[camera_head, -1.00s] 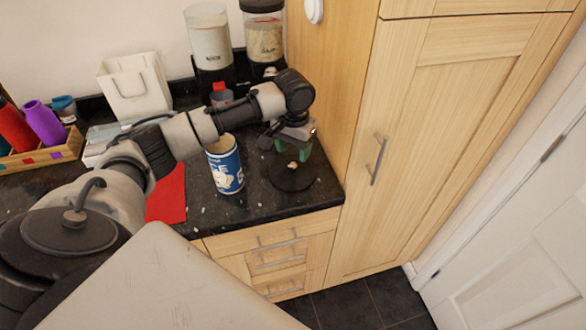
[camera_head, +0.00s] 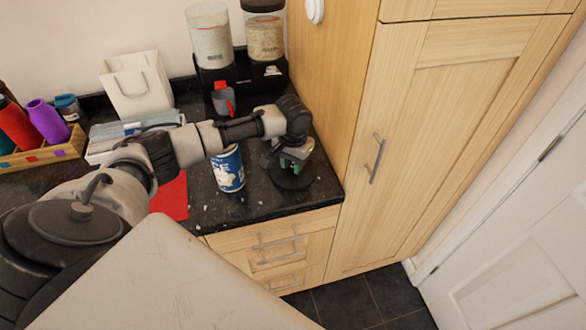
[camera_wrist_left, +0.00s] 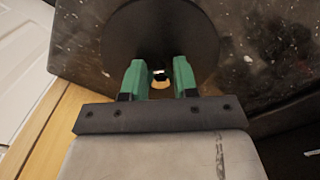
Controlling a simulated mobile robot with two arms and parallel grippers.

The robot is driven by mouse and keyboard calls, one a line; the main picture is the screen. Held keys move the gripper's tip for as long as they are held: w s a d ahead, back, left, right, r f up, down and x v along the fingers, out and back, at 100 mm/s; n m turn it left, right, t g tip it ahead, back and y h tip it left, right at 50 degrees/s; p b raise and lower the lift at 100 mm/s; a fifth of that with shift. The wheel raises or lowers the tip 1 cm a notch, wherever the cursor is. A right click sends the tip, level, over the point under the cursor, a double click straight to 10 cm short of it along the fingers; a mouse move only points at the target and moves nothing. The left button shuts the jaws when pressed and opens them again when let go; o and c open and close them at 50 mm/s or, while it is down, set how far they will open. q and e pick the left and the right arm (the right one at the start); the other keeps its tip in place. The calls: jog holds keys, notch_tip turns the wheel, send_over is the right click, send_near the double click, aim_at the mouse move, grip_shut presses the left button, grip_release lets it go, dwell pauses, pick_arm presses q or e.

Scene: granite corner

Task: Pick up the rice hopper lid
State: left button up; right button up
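The rice hopper lid, a round black disc (camera_head: 294,182), lies flat on the dark counter near its right front corner. My left gripper (camera_head: 293,162) points down over the lid. In the left wrist view its green fingers (camera_wrist_left: 159,70) are apart, one on each side of the knob, with gaps visible; contact is not clear. The gripper hides part of the lid in the head view. My right gripper is not in view.
A blue and white cup-like container (camera_head: 228,172) stands just left of the lid. Two clear hoppers (camera_head: 211,42) (camera_head: 265,38) stand behind; the right one has a black top. The tall wooden cabinet (camera_head: 440,130) bounds the right side.

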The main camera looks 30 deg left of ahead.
pick_arm(q)
jog(key=c, duration=0.4)
